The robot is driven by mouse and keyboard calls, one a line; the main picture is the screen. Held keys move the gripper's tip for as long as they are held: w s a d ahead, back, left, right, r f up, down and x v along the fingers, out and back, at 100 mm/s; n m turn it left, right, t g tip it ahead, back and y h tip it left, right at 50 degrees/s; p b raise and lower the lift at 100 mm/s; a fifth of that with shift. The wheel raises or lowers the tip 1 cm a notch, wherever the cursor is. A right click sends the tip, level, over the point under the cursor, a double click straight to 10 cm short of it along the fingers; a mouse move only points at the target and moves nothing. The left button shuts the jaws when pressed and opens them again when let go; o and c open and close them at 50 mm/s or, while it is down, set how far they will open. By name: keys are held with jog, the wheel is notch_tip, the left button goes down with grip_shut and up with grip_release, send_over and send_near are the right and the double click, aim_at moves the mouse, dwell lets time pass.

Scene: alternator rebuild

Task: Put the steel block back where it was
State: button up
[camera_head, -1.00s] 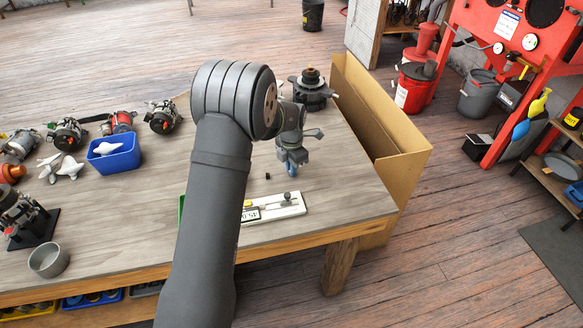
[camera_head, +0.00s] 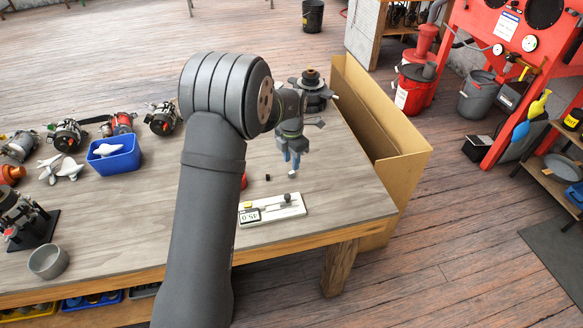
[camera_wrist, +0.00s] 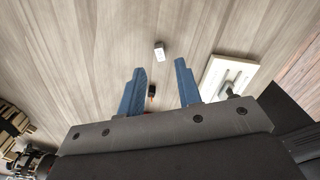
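The steel block (camera_head: 292,173) is a small pale grey piece just below my fingertips in the head view. In the wrist view the block (camera_wrist: 159,52) appears on the wooden tabletop beyond the fingertips, roughly centred between them, with no finger touching it. My gripper (camera_wrist: 160,66) has two blue fingers spread wide apart, with nothing held between them. In the head view my gripper (camera_head: 291,162) points down over the right part of the bench. My arm hides part of the bench in the head view.
A small black piece (camera_head: 267,177) lies left of the block. A white plate with a gauge (camera_head: 292,211) lies at the bench's front. The wooden bench (camera_head: 345,195) is clear right of the block. A dark round assembly (camera_head: 313,84) stands behind; a cardboard box (camera_head: 386,120) adjoins the right edge.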

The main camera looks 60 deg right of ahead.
notch_tip(320, 180, up, 7)
jog(key=shift+r, duration=0.15)
dwell(0.4)
send_over(292, 172)
jog(key=shift+f, duration=4.2)
